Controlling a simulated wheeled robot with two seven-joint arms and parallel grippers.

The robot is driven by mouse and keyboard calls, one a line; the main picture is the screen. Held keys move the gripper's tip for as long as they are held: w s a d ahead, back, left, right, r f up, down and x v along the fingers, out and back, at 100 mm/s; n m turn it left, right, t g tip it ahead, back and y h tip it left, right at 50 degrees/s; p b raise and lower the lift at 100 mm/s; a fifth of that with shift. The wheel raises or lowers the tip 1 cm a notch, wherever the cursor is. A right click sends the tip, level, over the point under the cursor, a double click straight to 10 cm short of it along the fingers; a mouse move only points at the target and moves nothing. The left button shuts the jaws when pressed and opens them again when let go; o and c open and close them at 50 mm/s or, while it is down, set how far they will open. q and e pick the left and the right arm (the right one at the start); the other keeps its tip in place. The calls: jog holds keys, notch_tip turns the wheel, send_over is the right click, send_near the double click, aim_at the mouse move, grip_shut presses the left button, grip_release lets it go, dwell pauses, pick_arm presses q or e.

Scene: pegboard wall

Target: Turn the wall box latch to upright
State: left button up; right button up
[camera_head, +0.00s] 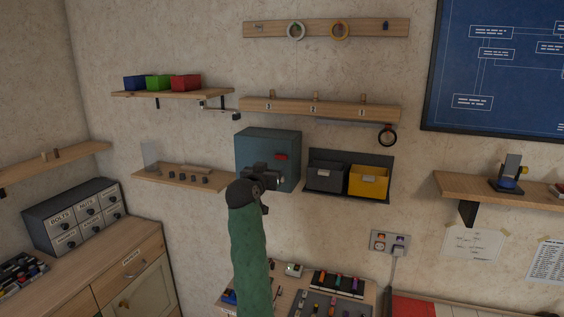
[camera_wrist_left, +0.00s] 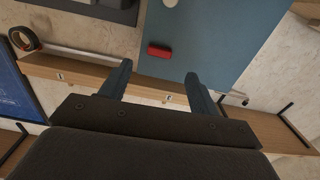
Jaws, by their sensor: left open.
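The teal wall box (camera_head: 258,147) hangs on the wall in the middle of the head view. Its red latch (camera_head: 281,157) lies sideways near the upper right of the front face. In the left wrist view, which sees the scene upside down, the box door (camera_wrist_left: 205,35) and the horizontal red latch (camera_wrist_left: 159,51) show beyond the fingers. My left gripper (camera_head: 270,181) is in front of the box, below and left of the latch in the head view. Its fingers (camera_wrist_left: 157,72) are open and empty, apart from the latch. My right gripper is not in view.
A panel with a grey bin (camera_head: 326,179) and a yellow bin (camera_head: 368,181) hangs close right of the box. A peg rail (camera_head: 330,109) runs above it, with a dark ring (camera_head: 387,136) at its right end. A small shelf (camera_head: 150,178) is at the left.

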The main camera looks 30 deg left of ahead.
aim_at(280, 158)
pick_arm(q)
jog(key=shift+r, duration=0.15)
jog(key=p+x, duration=0.3)
jog(key=x, duration=0.3)
jog(key=shift+r+p, duration=0.15)
jog(key=shift+p, duration=0.25)
jog(key=shift+w+a+f+p, duration=0.1)
jog(key=shift+w+p, duration=0.1)
jog(key=shift+w, duration=0.2)
jog(key=shift+w+a+f+p, duration=0.1)
jog(key=shift+w+a+p, duration=0.05)
jog(key=shift+w, duration=0.25)
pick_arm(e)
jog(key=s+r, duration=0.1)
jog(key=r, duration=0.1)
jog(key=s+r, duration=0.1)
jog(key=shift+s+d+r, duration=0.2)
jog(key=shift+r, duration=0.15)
pick_arm(q)
jog(key=c, duration=1)
